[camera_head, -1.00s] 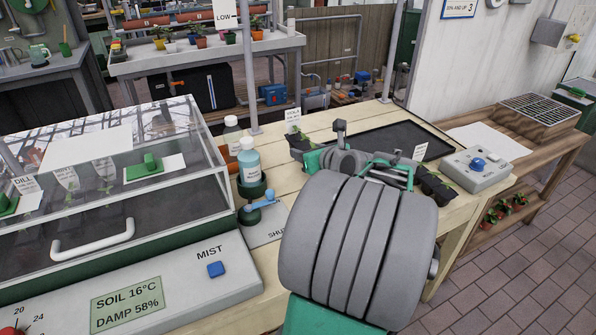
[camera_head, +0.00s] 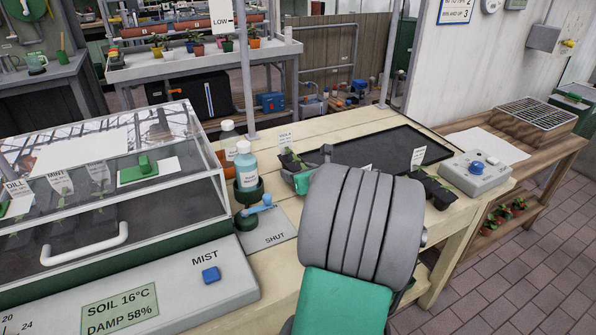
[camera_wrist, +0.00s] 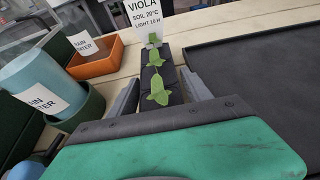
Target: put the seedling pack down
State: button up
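The seedling pack (camera_head: 291,162) is a dark, narrow strip of cells with small green seedlings and a white VIOLA label. It is upright over the pale bench, left of the black tray; I cannot tell whether its base touches the wood. The pack (camera_wrist: 172,87) also shows in the wrist view, pointing away from me between the two grey fingers of my gripper (camera_wrist: 160,88). The right finger looks close against it. A narrow gap seems to show at the left finger, so the grip is unclear. In the head view my wrist hides much of the gripper (camera_head: 312,166).
The black tray (camera_head: 385,146) lies to the right. Another seedling pack (camera_head: 434,187) and a grey control box (camera_head: 475,172) stand near the right edge. A blue bottle (camera_head: 247,166) in a green holder, a SHUT valve plate (camera_head: 268,235) and the glass propagator (camera_head: 110,190) stand left.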

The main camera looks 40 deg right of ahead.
jog(key=shift+o, duration=0.8)
